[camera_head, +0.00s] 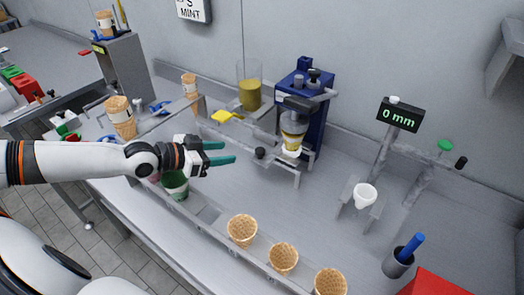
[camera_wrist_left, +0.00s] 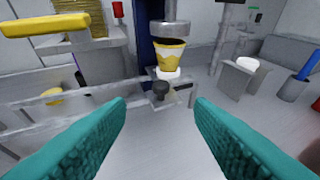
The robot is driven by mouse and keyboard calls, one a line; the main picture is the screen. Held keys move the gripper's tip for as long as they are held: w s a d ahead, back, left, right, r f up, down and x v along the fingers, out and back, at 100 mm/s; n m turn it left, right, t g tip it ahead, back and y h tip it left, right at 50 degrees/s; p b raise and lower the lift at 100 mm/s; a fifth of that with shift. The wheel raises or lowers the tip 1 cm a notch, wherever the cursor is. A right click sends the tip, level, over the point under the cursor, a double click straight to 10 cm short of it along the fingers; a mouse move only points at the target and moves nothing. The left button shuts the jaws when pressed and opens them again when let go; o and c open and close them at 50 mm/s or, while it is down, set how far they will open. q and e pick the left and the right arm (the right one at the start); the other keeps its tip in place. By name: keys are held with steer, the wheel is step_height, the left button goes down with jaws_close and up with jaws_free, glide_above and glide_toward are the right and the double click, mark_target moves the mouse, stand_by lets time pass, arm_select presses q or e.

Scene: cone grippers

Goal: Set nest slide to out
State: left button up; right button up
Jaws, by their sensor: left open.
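The nest slide is a grey plate with a dark round knob (camera_head: 260,152) at the front of the blue press (camera_head: 300,98). The knob also shows in the left wrist view (camera_wrist_left: 160,90). A yellow and white cup (camera_head: 293,130) sits in a white nest (camera_head: 291,152) under the press head; it shows in the left wrist view too (camera_wrist_left: 168,54). My left gripper (camera_head: 229,152) is open and empty, with its teal fingers pointing at the knob from the left. In the left wrist view the knob appears between the fingertips, beyond them and apart. My right gripper is not in view.
A clear rail (camera_wrist_left: 70,97) runs left of the knob. Several waffle cones (camera_head: 242,230) stand along the front rack. A green cup (camera_head: 175,185) is just below my left gripper. A display (camera_head: 400,115) reads 0 mm above a white cup (camera_head: 365,195). Bench right of the press is mostly clear.

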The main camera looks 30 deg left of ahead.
mark_target(259, 150)
arm_select(q)
steer(key=p+x, duration=0.2)
steer(key=x, duration=0.8)
steer(key=shift+w+d+f, duration=0.1)
steer(key=shift+w+d, duration=0.1)
steer(key=shift+w, duration=0.05)
steer(key=shift+w+d+f, duration=0.1)
steer(key=shift+w+d, duration=0.05)
steer(key=shift+c, duration=0.3)
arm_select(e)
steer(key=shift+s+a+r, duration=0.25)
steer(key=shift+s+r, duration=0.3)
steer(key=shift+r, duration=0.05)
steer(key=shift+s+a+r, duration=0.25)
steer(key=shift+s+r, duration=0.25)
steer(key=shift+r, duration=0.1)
arm_select(q)
jaws_close()
